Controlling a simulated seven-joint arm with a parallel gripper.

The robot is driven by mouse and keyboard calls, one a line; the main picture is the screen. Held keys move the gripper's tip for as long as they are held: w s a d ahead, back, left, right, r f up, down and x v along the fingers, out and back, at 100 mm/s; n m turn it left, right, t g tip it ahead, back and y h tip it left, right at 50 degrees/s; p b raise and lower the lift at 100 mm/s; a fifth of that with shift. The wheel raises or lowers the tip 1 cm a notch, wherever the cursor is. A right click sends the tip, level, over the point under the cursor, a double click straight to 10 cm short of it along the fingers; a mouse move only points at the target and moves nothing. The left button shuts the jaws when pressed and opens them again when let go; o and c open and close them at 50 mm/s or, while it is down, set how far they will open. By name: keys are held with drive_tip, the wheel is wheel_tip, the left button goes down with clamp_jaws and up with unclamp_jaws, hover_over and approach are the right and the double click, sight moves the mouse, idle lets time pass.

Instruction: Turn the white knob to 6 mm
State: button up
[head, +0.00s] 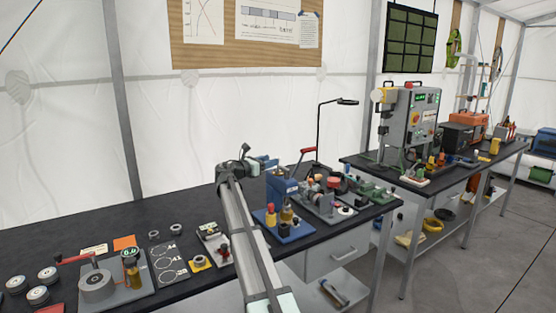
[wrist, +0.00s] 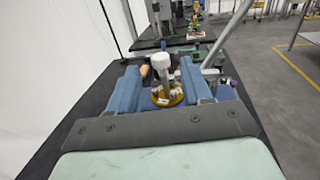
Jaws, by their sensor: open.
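My gripper (wrist: 159,72) is open, with one blue finger to the left of the white piece and one to the right. Gaps show on both sides, and I cannot tell whether either finger touches it. In the head view my gripper (head: 262,163) is over the far side of the black bench, and my arm hides what lies behind it.
A blue-based device (head: 284,228) and a grey machine (head: 325,203) stand right of my arm on the bench (head: 200,270). A crank device (head: 98,285) and small rings stand left. A tall lamp (head: 319,130) rises behind. A second bench carries a grey control box (head: 412,115).

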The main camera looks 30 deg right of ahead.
drive_tip(key=shift+w+d, duration=0.25)
drive_tip(key=shift+d, duration=1.15)
drive_tip(key=shift+w+d, duration=0.2)
drive_tip(key=shift+d, duration=1.2)
drive_tip(key=shift+c, duration=0.2)
clamp_jaws()
